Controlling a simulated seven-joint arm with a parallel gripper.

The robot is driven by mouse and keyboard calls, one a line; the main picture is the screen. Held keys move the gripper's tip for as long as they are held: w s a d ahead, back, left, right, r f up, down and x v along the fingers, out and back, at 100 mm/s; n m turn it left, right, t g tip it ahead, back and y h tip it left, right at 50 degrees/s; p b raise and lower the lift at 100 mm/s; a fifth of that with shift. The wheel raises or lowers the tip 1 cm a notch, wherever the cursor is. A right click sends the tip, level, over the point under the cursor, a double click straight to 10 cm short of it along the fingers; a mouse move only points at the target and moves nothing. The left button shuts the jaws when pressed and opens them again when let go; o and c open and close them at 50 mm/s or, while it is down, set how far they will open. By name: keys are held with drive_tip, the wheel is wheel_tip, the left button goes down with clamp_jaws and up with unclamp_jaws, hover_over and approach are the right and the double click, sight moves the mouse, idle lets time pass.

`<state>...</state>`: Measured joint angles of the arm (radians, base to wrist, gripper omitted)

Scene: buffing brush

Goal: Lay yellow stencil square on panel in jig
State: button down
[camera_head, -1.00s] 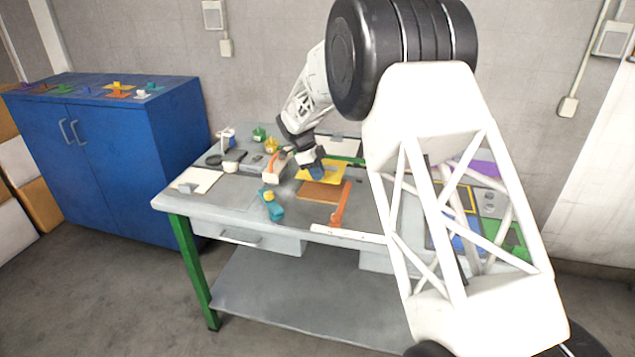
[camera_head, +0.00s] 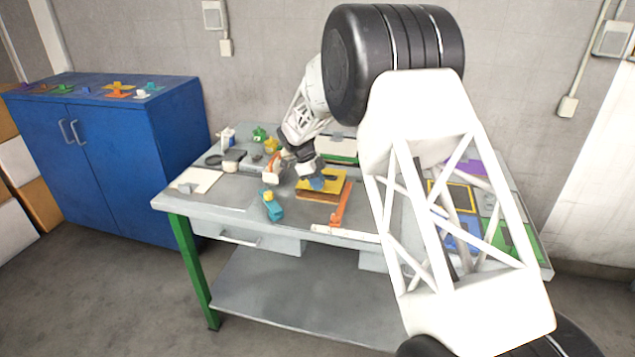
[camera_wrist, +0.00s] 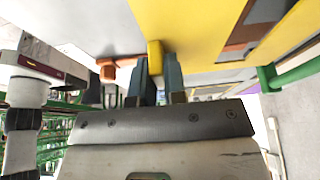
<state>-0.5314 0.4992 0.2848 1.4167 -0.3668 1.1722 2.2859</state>
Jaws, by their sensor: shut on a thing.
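My gripper (camera_head: 317,181) is shut on the small yellow grip block (camera_wrist: 155,58) of the yellow stencil square (camera_head: 335,180). In the wrist view the yellow stencil square (camera_wrist: 205,22) spreads flat beside the fingers, and my gripper (camera_wrist: 157,74) has one finger on each side of the block. The brown-orange panel (camera_head: 316,197) lies beneath the stencil, with its front strip showing. The jig has an orange bar (camera_head: 342,206) on the right and a white bar (camera_head: 345,234) at the front. Whether the stencil touches the panel cannot be told.
A teal tool (camera_head: 271,209) with a yellow top stands left of the panel. An orange-handled brush (camera_head: 272,170) and several small parts lie farther left. Coloured sheets lie on the bench's right side (camera_head: 470,215), partly behind my arm.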

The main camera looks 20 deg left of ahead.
drive_tip(key=shift+f, duration=0.35)
drive_tip(key=c, duration=1.2)
unclamp_jaws()
drive_tip(key=shift+o, duration=0.2)
drive_tip(key=shift+r, duration=0.15)
drive_tip(key=shift+r, duration=0.55)
drive_tip(key=v, duration=1.1)
drive_tip(key=shift+a+r, duration=0.15)
drive_tip(key=shift+r, duration=0.2)
drive_tip(key=shift+r, duration=0.1)
